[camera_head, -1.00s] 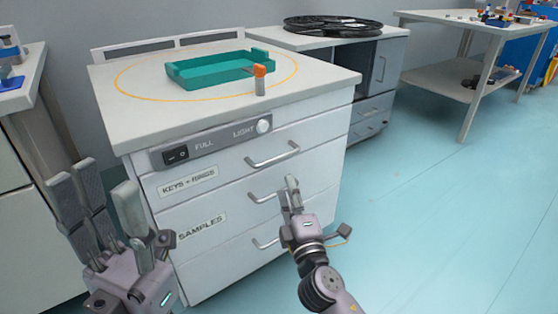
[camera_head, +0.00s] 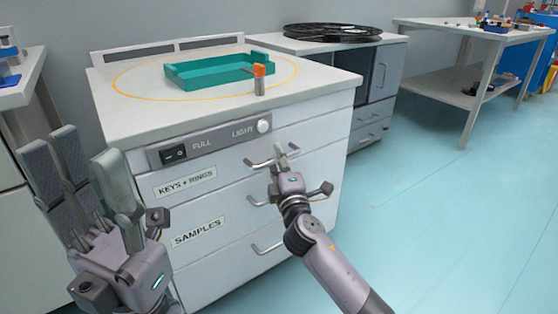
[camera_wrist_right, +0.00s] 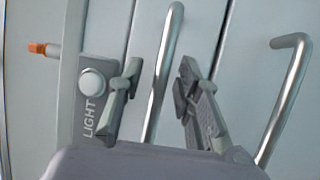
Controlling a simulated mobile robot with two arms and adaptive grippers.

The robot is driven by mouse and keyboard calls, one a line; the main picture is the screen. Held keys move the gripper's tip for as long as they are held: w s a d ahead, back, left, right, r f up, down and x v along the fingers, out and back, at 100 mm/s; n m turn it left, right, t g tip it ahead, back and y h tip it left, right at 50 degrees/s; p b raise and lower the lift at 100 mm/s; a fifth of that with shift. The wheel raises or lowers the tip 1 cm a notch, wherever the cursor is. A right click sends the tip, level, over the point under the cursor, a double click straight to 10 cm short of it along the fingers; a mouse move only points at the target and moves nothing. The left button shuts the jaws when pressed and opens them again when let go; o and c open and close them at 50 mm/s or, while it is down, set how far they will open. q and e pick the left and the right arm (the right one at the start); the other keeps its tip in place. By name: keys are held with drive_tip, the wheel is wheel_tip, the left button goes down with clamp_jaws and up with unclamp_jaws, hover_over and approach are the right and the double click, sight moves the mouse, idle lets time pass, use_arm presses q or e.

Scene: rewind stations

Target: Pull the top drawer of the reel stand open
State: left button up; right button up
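The white drawer stand (camera_head: 235,255) fills the middle of the head view. Its top drawer, labelled KEYS + RINGS, looks shut, as do the drawers below. The top drawer's bar handle (camera_head: 260,163) also shows in the right wrist view (camera_wrist_right: 158,85). There it runs between the two fingers of my right gripper (camera_wrist_right: 158,97), which are open with a gap on both sides. In the head view my right gripper (camera_head: 282,157) is right at that handle and hides part of it. My left gripper (camera_head: 78,158) is open and empty, left of the stand front.
A teal tray (camera_head: 210,71) and an orange-capped grey piece (camera_head: 259,80) are on the stand's top. A switch panel (camera_head: 210,143) sits above the drawer. The second drawer's handle (camera_wrist_right: 287,95) is close beside my right gripper. A black reel (camera_head: 333,28) lies on a cabinet behind. Floor at right is clear.

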clamp_jaws()
idle(0.7)
